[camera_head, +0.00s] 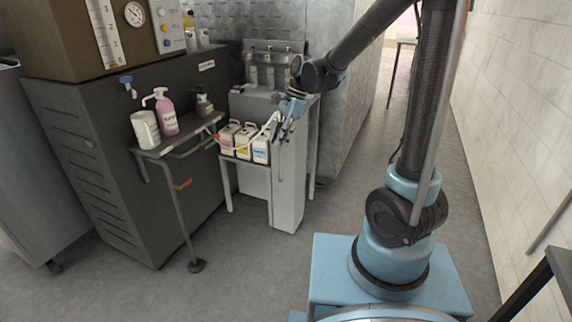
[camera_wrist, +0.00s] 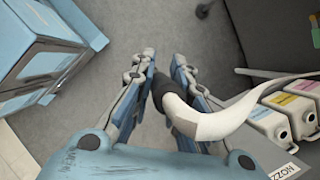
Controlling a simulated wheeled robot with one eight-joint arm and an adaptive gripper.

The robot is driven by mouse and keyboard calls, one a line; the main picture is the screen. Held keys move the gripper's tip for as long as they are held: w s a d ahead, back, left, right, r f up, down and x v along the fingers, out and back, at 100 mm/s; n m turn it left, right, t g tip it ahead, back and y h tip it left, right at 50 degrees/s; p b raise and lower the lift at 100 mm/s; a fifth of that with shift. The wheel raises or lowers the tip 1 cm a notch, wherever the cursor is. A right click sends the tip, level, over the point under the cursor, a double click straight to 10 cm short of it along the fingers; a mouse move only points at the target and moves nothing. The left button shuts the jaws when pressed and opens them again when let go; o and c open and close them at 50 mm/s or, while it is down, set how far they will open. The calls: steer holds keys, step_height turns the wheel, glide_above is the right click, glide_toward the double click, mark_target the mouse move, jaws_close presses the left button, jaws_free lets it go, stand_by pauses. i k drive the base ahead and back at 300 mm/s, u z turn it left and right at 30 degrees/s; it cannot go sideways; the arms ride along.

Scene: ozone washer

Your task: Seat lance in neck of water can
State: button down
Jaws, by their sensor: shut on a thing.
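My gripper (camera_head: 281,130) is raised just right of the row of cans in the head view. In the wrist view its fingers (camera_wrist: 168,72) are closed around the dark end of the lance (camera_wrist: 161,88). A white hose (camera_wrist: 238,105) curves from that end toward the cans. The blue-labelled can (camera_head: 261,150), which I take for the water can, stands at the right end of the row. The lance tip is too small or hidden to make out, and the water can's neck is unclear.
A yellow-labelled can (camera_head: 244,141) and a pink-labelled can (camera_head: 228,134) stand beside it on a low shelf. A pink pump bottle (camera_head: 165,113) and a white tub (camera_head: 145,130) stand on the side table to the left. Grey floor (camera_head: 235,265) is open in front.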

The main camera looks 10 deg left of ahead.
mark_target(263, 158)
steer(key=z, duration=0.4)
steer(key=k, duration=0.5)
steer(key=z, duration=0.1)
steer(key=i, duration=0.5)
steer(key=u, duration=0.9)
steer(key=i, duration=1.55)
steer(key=z, duration=0.2)
